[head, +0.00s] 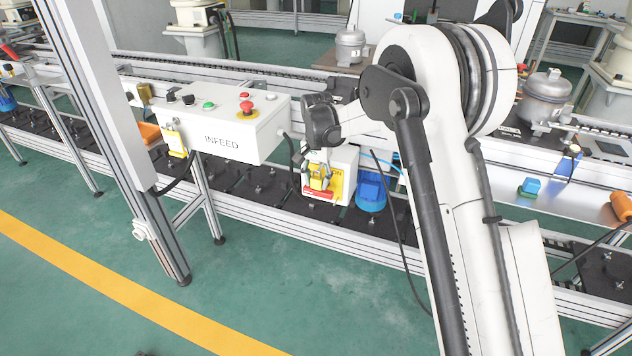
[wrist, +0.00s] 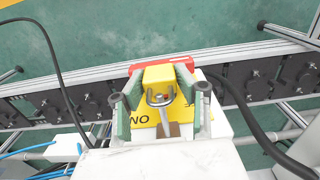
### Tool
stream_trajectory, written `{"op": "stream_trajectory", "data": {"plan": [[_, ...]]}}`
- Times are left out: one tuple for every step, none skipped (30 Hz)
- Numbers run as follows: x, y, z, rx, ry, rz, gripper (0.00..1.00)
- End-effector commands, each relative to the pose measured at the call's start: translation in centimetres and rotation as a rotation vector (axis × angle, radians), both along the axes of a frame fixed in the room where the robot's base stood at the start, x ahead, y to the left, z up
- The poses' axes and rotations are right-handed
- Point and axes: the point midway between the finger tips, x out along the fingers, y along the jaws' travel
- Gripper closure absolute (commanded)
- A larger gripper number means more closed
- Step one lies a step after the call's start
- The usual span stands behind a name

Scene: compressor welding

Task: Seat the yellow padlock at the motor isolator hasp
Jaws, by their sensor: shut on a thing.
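The yellow padlock (head: 318,183) is between the fingers of my gripper (head: 321,171), in front of the white isolator box (head: 346,167). In the wrist view my gripper (wrist: 159,103) is shut on the padlock's yellow body (wrist: 159,75), with a green-grey finger on each side. Its silver shackle (wrist: 160,99) points toward the lower part of that view. The isolator's yellow plate (wrist: 141,117) and red part (wrist: 188,60) lie behind it. A small brownish tab (wrist: 174,130) shows just below the shackle. I cannot tell whether the shackle touches or passes through the hasp.
A blue motor (head: 371,192) stands right of the isolator box. The white INFEED box (head: 222,125), with buttons and a yellow plate, is to the left. Dark cables hang near my gripper. A conveyor with dark plates runs below; the green floor in front is clear.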

Motion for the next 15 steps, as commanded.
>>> {"op": "stream_trajectory", "data": {"plan": [[0.13,-0.06,0.0,0.0,0.0,0.0,1.0],[0.2,-0.09,0.0,0.0,0.0,0.0,1.0],[0.3,-0.12,0.0,0.0,0.0,0.0,1.0],[0.36,-0.15,0.01,0.0,0.0,0.0,1.0],[0.44,-0.17,0.01,0.0,0.0,0.0,1.0],[0.53,-0.21,0.01,0.0,0.0,0.0,1.0],[0.6,-0.23,0.02,0.0,0.0,0.0,1.0],[0.67,-0.26,0.02,0.0,0.0,0.0,1.0],[0.77,-0.29,0.02,0.0,0.0,0.0,1.0],[0.83,-0.31,0.02,0.0,0.0,0.0,1.0],[0.91,-0.34,0.02,0.0,0.0,0.0,1.0],[0.93,-0.34,0.03,0.0,0.0,0.001,1.0],[0.91,-0.33,0.03,0.0,0.0,0.001,1.0],[0.9,-0.33,0.03,0.0,0.0,0.001,1.0],[0.91,-0.33,0.03,0.0,0.0,0.001,1.0]]}}
